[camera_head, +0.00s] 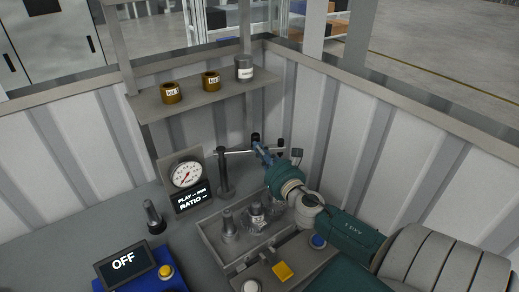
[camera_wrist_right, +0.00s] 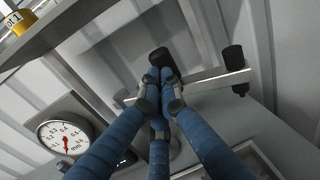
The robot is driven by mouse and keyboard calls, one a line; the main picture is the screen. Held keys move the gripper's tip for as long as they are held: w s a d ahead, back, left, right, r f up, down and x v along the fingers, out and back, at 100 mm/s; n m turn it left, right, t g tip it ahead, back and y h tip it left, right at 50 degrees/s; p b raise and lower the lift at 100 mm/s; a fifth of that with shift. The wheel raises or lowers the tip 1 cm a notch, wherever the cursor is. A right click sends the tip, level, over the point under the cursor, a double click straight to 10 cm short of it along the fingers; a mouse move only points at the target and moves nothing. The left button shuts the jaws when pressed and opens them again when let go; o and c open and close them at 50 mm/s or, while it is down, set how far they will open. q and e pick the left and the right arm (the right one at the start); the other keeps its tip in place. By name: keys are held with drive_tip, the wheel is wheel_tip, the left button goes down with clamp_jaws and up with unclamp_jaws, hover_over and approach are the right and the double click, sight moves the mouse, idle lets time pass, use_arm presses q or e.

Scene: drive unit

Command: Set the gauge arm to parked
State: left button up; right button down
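The gauge arm (camera_head: 238,152) is a thin grey bar on an upright post (camera_head: 225,180), beside the dial gauge. It runs roughly sideways to a black knob (camera_head: 281,144) at its right end. In the right wrist view the bar (camera_wrist_right: 205,82) passes behind my fingers, and its knob (camera_wrist_right: 233,58) stands clear to their right. My right gripper (camera_head: 259,146) has its blue fingers drawn together at the bar. A dark tip (camera_wrist_right: 163,61) shows beyond them; I cannot tell whether they touch the bar. My left gripper is not in view.
The dial gauge (camera_head: 186,174) and a PLAY/RATIO display (camera_head: 193,199) stand left of the post. A grey tray (camera_head: 213,245) with metal parts lies in front. A shelf (camera_head: 203,101) with small pots is above. A display reading OFF (camera_head: 124,262) is front left. Corrugated walls close the corner.

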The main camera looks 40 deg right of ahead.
use_arm(q)
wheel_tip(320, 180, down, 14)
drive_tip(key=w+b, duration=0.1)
drive_tip(key=b, duration=1.2)
drive_tip(key=shift+b, duration=0.35)
use_arm(e)
drive_tip(key=w+d+n+y, duration=0.4)
drive_tip(key=w+d+y, duration=0.1)
drive_tip(key=w+y, duration=0.2)
drive_tip(key=shift+n, duration=0.3)
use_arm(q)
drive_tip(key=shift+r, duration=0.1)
